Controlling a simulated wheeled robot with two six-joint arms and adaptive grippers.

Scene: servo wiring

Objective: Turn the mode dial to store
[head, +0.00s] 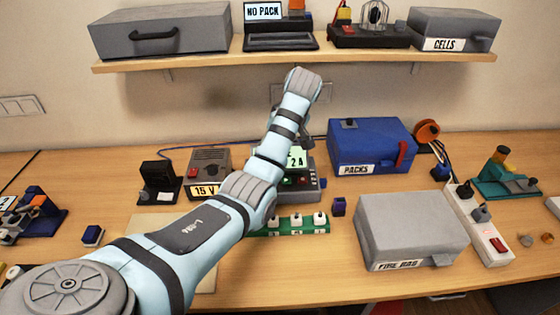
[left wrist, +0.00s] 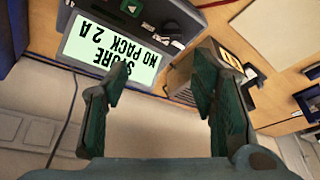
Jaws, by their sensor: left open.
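The grey charger-like unit (head: 309,198) stands mid-table, partly hidden behind my left arm. Its pale green screen (head: 296,157) shows "2 A" in the head view. In the left wrist view the screen (left wrist: 117,44) is upside down and reads "STORE 2 A NO PACK". Small red and green controls show on the unit's front.
A box marked "15 V" (head: 208,170) stands left of the unit, and a blue "PACKS" case (head: 371,146) right of it. A green strip with white-topped parts (head: 297,224) lies in front. A grey "FIRE BAG" box (head: 412,226) stands front right. The shelf (head: 350,58) overhangs behind.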

